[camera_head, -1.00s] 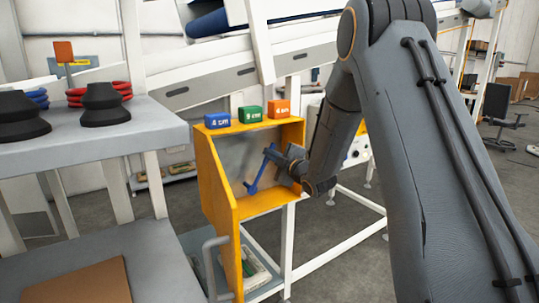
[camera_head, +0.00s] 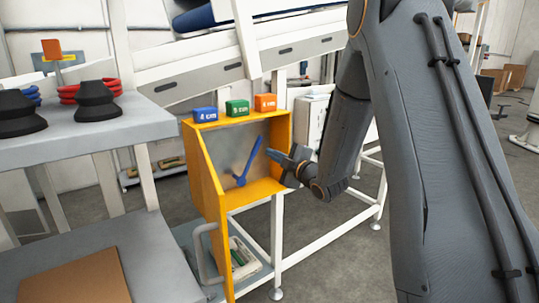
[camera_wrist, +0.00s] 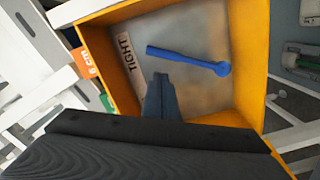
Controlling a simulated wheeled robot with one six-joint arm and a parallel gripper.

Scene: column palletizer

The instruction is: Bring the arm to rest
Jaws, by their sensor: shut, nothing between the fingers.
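My gripper (camera_head: 278,157) is shut and empty at the right edge of the open front of an orange box (camera_head: 208,172). In the wrist view its fingers (camera_wrist: 160,88) are together and point into the box. A blue lever-like tool (camera_head: 248,163) with a round end stands slanted in the box against the grey back panel. It also shows in the wrist view (camera_wrist: 185,58), beyond the fingertips, with a gap between. My arm reaches in from the right.
Blue (camera_head: 205,114), green (camera_head: 238,107) and orange (camera_head: 265,102) labelled blocks sit on top of the box. A grey table (camera_head: 100,125) with black cones stands left. A "TIGHT" label (camera_wrist: 126,52) is on the back panel. Open floor lies to the right.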

